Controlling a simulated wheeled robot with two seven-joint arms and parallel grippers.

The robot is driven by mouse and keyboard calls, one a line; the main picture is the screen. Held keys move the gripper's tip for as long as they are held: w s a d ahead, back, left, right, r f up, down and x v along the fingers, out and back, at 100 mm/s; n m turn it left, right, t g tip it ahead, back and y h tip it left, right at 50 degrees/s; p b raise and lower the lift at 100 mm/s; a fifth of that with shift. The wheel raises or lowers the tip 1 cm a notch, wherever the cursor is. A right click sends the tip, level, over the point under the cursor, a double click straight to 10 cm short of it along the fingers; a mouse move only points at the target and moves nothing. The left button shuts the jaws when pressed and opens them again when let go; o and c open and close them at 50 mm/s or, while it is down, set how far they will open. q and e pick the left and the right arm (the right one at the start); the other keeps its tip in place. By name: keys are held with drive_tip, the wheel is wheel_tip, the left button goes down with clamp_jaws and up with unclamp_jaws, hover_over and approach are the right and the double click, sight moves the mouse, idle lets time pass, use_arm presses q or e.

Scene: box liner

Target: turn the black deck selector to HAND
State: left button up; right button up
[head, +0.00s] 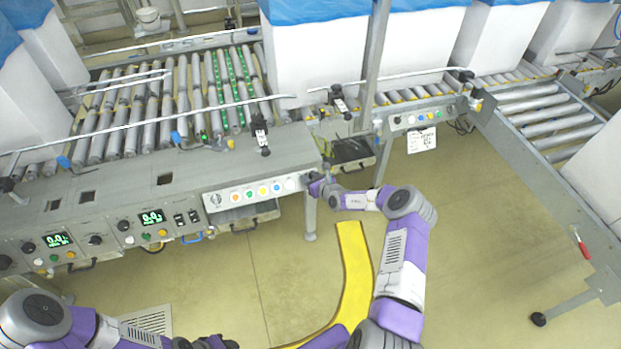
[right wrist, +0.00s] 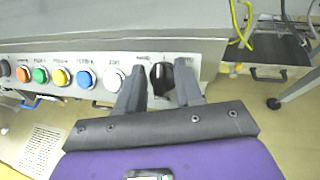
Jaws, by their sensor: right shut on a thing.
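The black deck selector (right wrist: 162,76) is a knob at the right end of a light button panel (head: 262,192), seen in the right wrist view. A pale mark shows on its face, pointing roughly up; I cannot tell exactly which position it is at. A small label, too blurred to read surely, is to its upper left. My right gripper (right wrist: 160,92) has one finger on each side of the knob and is shut on it. In the head view my right gripper (head: 315,186) covers the knob. My left gripper (head: 212,342) shows only partly at the bottom edge, its jaws unclear.
White, blue, yellow, green and orange buttons run left of the knob, the white one (right wrist: 113,78) nearest the left finger. A drawer-like tray (head: 250,215) hangs under the panel.

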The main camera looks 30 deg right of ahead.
drive_tip(key=shift+a+n, duration=0.1)
drive_tip(key=shift+n, duration=0.2)
drive_tip(key=shift+w+f+n+g+y+b, duration=0.1)
drive_tip(key=shift+n+g+y+b, duration=0.4)
drive_tip(key=shift+n+y+b, duration=0.9)
drive_tip(key=shift+n, duration=1.1)
drive_tip(key=shift+n+g, duration=0.8)
drive_tip(key=shift+n, duration=0.4)
drive_tip(key=shift+n+g+y, duration=0.3)
drive_tip(key=shift+n+y, duration=0.1)
drive_tip(key=shift+n, duration=0.5)
drive_tip(key=o, duration=0.7)
